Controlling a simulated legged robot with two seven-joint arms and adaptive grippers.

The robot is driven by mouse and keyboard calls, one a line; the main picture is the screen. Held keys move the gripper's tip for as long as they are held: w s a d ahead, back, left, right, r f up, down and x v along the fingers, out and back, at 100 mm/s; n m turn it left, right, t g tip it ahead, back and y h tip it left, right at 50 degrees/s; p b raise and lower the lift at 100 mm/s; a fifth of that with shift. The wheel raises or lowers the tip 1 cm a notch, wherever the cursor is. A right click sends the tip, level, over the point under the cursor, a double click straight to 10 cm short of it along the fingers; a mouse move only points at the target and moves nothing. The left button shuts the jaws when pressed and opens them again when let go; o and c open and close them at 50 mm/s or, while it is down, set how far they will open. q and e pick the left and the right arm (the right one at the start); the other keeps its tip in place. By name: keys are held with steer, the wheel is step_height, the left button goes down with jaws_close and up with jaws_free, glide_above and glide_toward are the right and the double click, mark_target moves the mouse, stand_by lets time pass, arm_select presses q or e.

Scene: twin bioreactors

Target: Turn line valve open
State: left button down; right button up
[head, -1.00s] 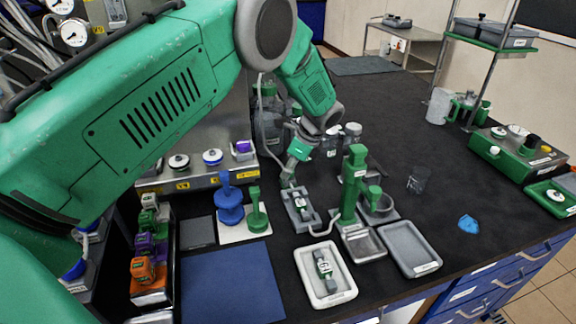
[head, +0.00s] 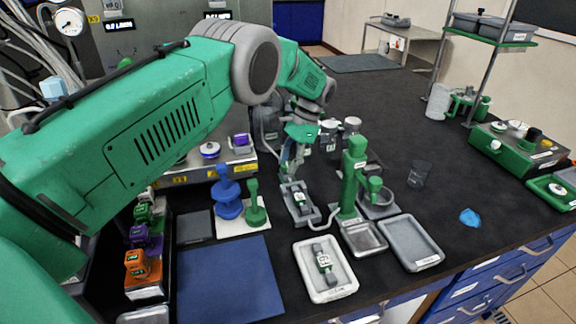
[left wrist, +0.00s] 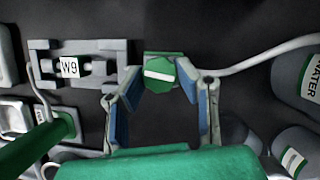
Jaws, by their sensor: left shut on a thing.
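The line valve has a green knob (left wrist: 160,74) with a white bar across its top, seen in the left wrist view. The bar lies nearly level in that picture, slightly tilted. My left gripper (left wrist: 161,86) is shut on this knob, with a blue-padded finger at each side. In the head view, my left gripper (head: 287,175) points down at the bench, just behind the grey tray block (head: 302,217). The knob is mostly hidden there by the fingers. My right gripper is in neither view.
A block labelled W9 (left wrist: 105,52) sits left of the valve, and a pale tube (left wrist: 255,57) runs off to the right. Bottles (left wrist: 302,78) stand close on the right. A green stand (head: 350,185) is beside the gripper.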

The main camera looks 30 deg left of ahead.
arm_select(q)
steer(key=shift+w+r+n+h, duration=0.15)
steer(key=shift+w+n+h, duration=0.15)
steer(key=shift+n, duration=0.5)
steer(key=c, duration=1.5)
jaws_free()
steer(key=o, duration=0.3)
step_height(320, 180, up, 10)
steer(key=shift+w+f, duration=0.1)
steer(key=shift+f, duration=0.1)
